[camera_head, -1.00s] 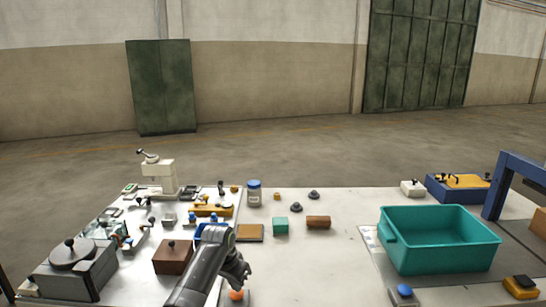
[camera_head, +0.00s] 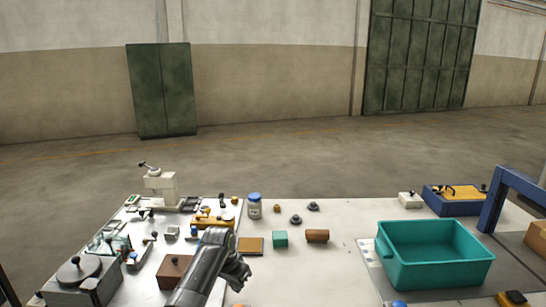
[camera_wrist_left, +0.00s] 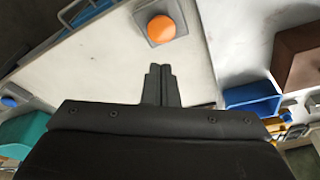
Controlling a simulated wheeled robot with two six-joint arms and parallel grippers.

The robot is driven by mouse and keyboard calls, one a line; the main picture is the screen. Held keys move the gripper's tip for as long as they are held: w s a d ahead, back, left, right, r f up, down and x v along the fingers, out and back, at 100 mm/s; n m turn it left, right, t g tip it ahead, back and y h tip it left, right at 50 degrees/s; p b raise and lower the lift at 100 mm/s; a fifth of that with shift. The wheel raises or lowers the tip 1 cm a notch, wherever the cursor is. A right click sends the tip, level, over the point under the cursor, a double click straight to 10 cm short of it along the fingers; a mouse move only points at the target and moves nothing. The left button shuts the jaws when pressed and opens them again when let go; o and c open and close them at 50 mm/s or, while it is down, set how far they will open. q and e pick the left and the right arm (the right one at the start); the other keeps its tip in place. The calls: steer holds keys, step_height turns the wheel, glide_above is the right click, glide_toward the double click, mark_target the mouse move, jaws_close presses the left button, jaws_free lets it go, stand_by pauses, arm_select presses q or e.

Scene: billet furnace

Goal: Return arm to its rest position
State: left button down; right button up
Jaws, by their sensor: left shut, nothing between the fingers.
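My left gripper (camera_head: 240,272) comes in from the lower left in the head view, above the front of the white table (camera_head: 340,270). In the left wrist view its two dark fingers (camera_wrist_left: 160,84) are together with nothing between them. An orange button on a grey base (camera_wrist_left: 162,29) lies beyond the fingertips, apart from them. Only the button's top edge (camera_head: 238,305) shows at the bottom of the head view. My right gripper is in neither view.
A brown block with a knob (camera_head: 173,272) stands just left of my left arm. A teal bin (camera_head: 435,262) stands at the right. The table's middle front is clear.

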arm_select(q)
steer(key=shift+r, duration=0.3)
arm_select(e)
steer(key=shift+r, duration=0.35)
